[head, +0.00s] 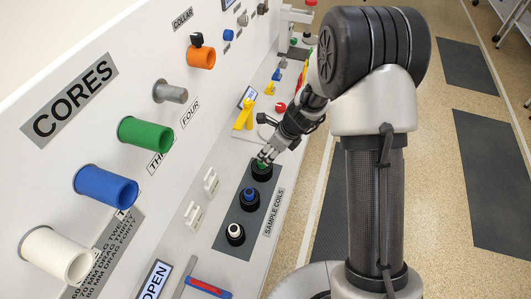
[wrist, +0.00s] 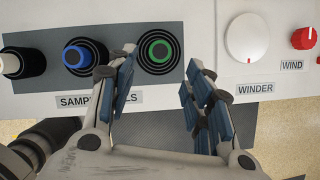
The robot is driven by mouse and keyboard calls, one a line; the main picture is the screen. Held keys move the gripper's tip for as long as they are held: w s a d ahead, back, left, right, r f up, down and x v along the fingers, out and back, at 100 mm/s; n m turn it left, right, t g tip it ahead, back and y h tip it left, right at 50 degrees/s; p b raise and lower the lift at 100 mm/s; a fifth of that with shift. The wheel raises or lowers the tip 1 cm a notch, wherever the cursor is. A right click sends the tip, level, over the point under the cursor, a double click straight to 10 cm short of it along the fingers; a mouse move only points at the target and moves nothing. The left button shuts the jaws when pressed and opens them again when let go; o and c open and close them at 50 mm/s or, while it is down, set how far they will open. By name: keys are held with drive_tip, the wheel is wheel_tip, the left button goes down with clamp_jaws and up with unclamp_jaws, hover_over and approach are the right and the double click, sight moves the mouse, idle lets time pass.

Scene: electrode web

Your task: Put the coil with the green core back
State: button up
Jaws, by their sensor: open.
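The coil with the green core (head: 262,171) is black-wound and stands at the far end of the dark SAMPLE COILS strip (head: 227,238). In the wrist view the green-cored coil (wrist: 158,61) shows end-on, just beyond and between my fingers. My gripper (head: 266,158) is at this coil, and its fingers partly cover it in the head view. In the wrist view my gripper (wrist: 162,70) is open, with a finger on each side and nothing held. Whether the fingers touch the coil I cannot tell. A larger green tube (head: 145,134) sticks out of the CORES panel.
A blue-cored coil (head: 249,200) and a white-cored coil (head: 235,234) stand on the same strip, close to my gripper. Blue (head: 105,186) and white (head: 57,255) tubes stick out of the panel. The winder dial (wrist: 251,38) and red wind knob (wrist: 303,38) lie to the right.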

drive_tip(key=s+d+r+n, duration=0.1)
drive_tip(key=s+r+n, duration=0.5)
drive_tip(key=r, duration=0.5)
drive_tip(key=s+d+r+n, duration=0.1)
drive_tip(key=s+r+n, duration=0.5)
drive_tip(key=r, duration=0.6)
drive_tip(key=s+d+r+n+t+h, duration=0.1)
drive_tip(key=s+d+r+n, duration=0.2)
drive_tip(key=s+n, duration=0.3)
drive_tip(key=s+d+r+n+h, duration=0.2)
drive_tip(key=s+n, duration=0.5)
drive_tip(key=s, duration=0.4)
drive_tip(key=shift+s+d+r+t+h+p, duration=0.3)
drive_tip(key=shift+s+d+r+t+p, duration=0.25)
drive_tip(key=shift+d, duration=0.25)
drive_tip(key=shift+w, duration=0.2)
wheel_tip(320, 180, down, 5)
drive_tip(key=b, duration=0.5)
drive_tip(key=shift+r, duration=0.2)
